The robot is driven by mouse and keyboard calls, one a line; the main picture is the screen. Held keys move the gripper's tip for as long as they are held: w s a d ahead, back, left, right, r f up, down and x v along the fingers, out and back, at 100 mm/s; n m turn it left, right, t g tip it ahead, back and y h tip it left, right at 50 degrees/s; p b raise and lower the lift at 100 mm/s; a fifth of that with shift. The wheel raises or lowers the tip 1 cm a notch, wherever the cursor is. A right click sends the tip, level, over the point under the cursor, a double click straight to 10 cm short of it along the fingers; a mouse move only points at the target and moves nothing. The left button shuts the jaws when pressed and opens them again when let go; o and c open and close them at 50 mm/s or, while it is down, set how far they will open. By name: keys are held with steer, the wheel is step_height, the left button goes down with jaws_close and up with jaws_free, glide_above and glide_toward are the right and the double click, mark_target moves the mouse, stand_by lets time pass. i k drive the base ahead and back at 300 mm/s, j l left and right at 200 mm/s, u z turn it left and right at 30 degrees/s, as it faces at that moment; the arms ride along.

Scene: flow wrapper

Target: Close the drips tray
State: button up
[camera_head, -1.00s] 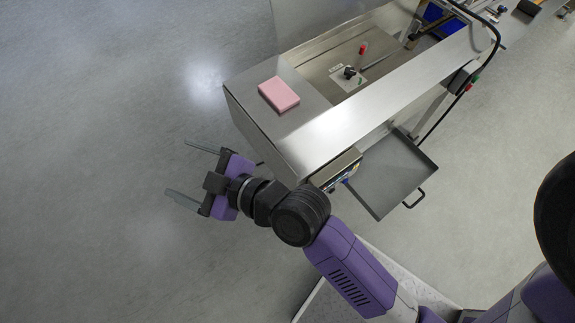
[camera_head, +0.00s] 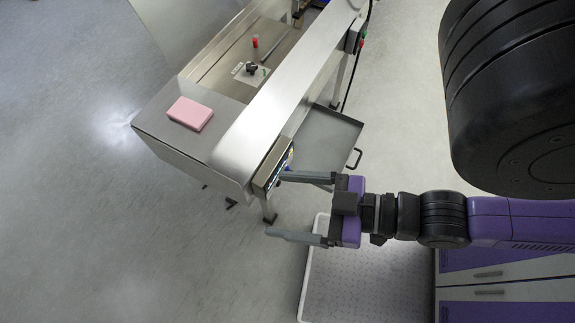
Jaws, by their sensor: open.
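The drips tray (camera_head: 325,142) is a grey, shallow metal tray sticking out from the right side of the steel machine (camera_head: 278,88), below its top. It is pulled out, with a black handle (camera_head: 354,158) on its outer edge. My gripper (camera_head: 272,206) is open and empty, with its two grey fingers pointing left. It is just below the tray in the picture, near the machine's control panel. The upper finger appears close to the tray's lower corner and the panel; I cannot tell whether it touches either.
A pink block (camera_head: 190,113) lies on the machine's top. A control panel (camera_head: 272,166) juts from the machine's near end. A red-topped knob (camera_head: 255,42) stands in its recess.

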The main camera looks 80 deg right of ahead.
mark_target(325, 140)
steer(key=k+z, duration=0.35)
steer(key=k+l+z, duration=0.1)
steer(key=k+z, duration=0.25)
steer(key=k, duration=0.15)
steer(key=k+l+z, duration=0.2)
steer(key=k+z, duration=0.15)
steer(key=k, duration=0.1)
